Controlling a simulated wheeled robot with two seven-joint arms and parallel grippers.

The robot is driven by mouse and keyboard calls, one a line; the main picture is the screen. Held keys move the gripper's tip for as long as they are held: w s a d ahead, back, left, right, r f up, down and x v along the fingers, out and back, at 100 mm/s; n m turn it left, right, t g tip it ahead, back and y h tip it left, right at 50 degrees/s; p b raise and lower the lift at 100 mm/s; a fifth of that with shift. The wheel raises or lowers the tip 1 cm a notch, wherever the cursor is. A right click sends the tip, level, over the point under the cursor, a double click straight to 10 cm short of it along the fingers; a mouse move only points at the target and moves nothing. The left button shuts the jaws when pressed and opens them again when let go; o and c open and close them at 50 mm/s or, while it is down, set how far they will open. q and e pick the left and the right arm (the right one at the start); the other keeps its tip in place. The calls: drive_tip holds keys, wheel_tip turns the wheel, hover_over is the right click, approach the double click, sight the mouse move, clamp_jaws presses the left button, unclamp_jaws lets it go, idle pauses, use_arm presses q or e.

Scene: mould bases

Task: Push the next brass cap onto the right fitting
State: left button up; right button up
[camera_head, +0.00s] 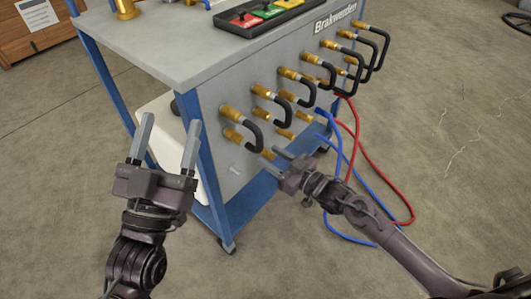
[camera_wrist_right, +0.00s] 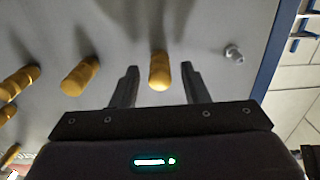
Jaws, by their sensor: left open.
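A grey panel (camera_head: 290,95) on a blue-framed cart carries an upper row of brass fittings joined by black U-shaped hoses. Below is a lower row of brass caps. One brass cap (camera_wrist_right: 159,72) stands between the fingers of my right gripper (camera_wrist_right: 160,85), with a gap on both sides. The right gripper also shows at the panel's lower left in the head view (camera_head: 276,157). A small bare silver fitting (camera_wrist_right: 233,54) is beside that cap; it also shows low on the panel in the head view (camera_head: 235,170). My left gripper (camera_head: 170,123) is open and empty, left of the panel.
More brass caps (camera_wrist_right: 80,77) continue the row to the left in the wrist view. Black hoses (camera_head: 254,137) jut out above the right gripper. Red and blue hoses (camera_head: 372,165) hang to the floor. A black tray (camera_head: 262,18) sits on the cart top.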

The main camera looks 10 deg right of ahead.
clamp_jaws()
drive_tip(key=shift+p+v, duration=1.6)
drive_tip(key=shift+v, duration=0.9)
drive_tip(key=shift+d, duration=0.1)
drive_tip(key=p, duration=0.4)
approach(273, 157)
drive_tip(key=shift+s+d+f, duration=0.15)
drive_tip(key=shift+s+d, duration=0.3)
drive_tip(key=shift+s, duration=0.1)
